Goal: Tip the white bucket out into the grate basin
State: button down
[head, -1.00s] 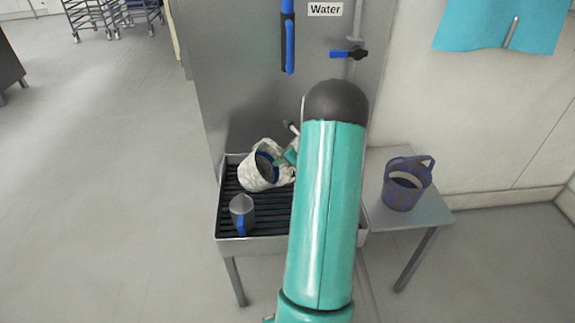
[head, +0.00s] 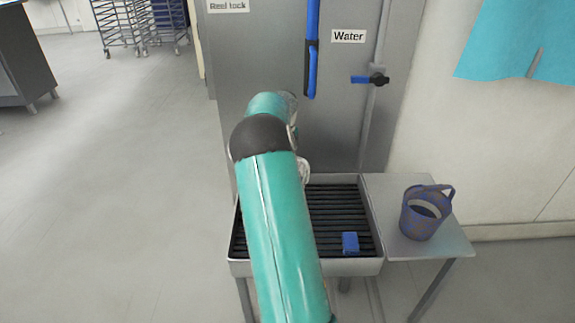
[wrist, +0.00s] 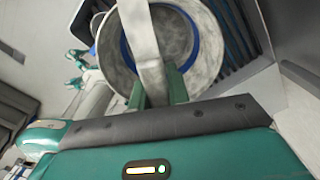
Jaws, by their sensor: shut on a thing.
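The white bucket (wrist: 118,72) has a mottled wall, a blue band inside its mouth and a broad pale strap handle. In the wrist view my gripper (wrist: 156,86) is shut on this strap, a green finger on each side, and the mouth faces the camera. The inside looks grey and mottled; I cannot tell how much it holds. In the head view my arm hides the gripper and nearly all of the bucket; only a pale edge (head: 304,172) shows. The grate basin (head: 355,267) has a metal rim and dark slats, partly behind my arm.
A blue block (head: 350,243) lies on the basin's front right slats. A blue-patterned bucket (head: 420,222) stands on the side shelf (head: 448,244) at the right. The metal wall panel (head: 345,100) with a blue-handled valve (head: 372,79) rises behind. Open floor lies left.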

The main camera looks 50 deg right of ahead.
jog(key=shift+r, duration=0.1)
jog(key=shift+r, duration=3.5)
